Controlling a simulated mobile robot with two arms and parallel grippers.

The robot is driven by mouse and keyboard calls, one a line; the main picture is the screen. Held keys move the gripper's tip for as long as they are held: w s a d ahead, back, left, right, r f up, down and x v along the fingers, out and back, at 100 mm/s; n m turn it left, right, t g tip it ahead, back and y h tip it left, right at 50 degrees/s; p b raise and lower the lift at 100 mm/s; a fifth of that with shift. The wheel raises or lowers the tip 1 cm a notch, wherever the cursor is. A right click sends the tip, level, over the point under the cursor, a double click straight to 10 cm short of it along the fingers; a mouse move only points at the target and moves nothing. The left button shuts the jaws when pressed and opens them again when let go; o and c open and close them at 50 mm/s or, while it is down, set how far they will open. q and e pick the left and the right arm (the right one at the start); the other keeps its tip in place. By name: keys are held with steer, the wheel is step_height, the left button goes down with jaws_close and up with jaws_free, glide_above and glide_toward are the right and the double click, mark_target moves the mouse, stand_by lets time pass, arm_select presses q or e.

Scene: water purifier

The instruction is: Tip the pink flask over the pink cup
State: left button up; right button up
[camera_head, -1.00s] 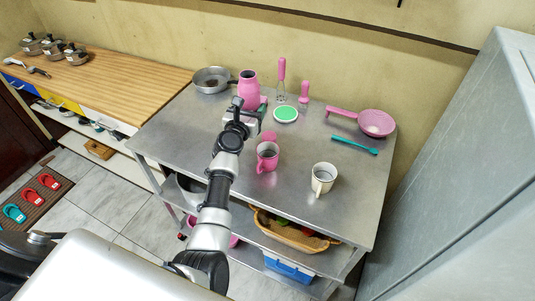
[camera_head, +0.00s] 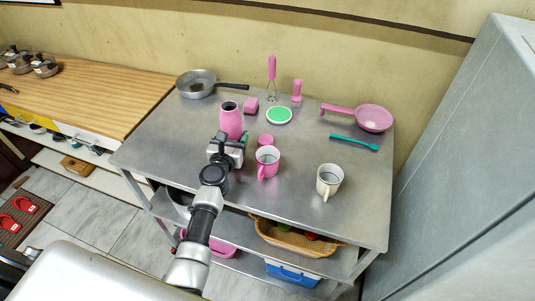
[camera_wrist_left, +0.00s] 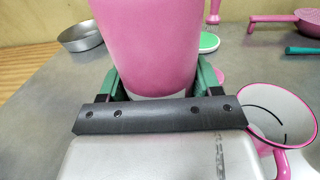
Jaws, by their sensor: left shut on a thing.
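The pink flask (camera_head: 231,119) is upright, its dark open mouth facing up, just above or on the metal table; I cannot tell which. My left gripper (camera_head: 232,139) is shut on its lower part. In the left wrist view the flask (camera_wrist_left: 152,45) fills the middle between green fingers (camera_wrist_left: 155,84). The pink cup (camera_head: 267,163) stands upright on the table, just right of the gripper, with its handle toward the front. It also shows at the right of the left wrist view (camera_wrist_left: 281,107). My right gripper is not in view.
A white mug (camera_head: 329,180) stands right of the pink cup. A pink lid-like disc (camera_head: 265,140) lies behind the cup. A pan (camera_head: 197,84), pink block (camera_head: 251,105), green-topped dish (camera_head: 279,116), pink strainer (camera_head: 373,118) and teal utensil (camera_head: 354,143) lie farther back. The table's front right is clear.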

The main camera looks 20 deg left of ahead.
arm_select(q)
steer(key=shift+a+m, duration=0.15)
steer(key=shift+m, duration=0.25)
steer(key=shift+r+m+b, duration=0.2)
steer(key=shift+m+b, duration=0.5)
steer(key=shift+b, duration=0.05)
steer(key=shift+a+m+t+b, duration=0.1)
steer(key=shift+m+t+b, duration=0.35)
steer(key=shift+m, duration=0.25)
steer(key=shift+m+b, duration=0.8)
steer(key=shift+m, duration=0.3)
steer(key=shift+f+m+t+h+b, duration=0.25)
steer(key=shift+m+h+b, duration=0.15)
steer(key=shift+m+b, duration=0.45)
steer(key=shift+a+f+m+b, duration=0.15)
steer(key=shift+m+b, duration=0.3)
steer(key=shift+m, duration=0.2)
steer(key=shift+a+f+m+b, duration=0.15)
steer(key=shift+m+b, duration=0.25)
steer(key=shift+m, duration=0.2)
steer(key=shift+r, duration=0.1)
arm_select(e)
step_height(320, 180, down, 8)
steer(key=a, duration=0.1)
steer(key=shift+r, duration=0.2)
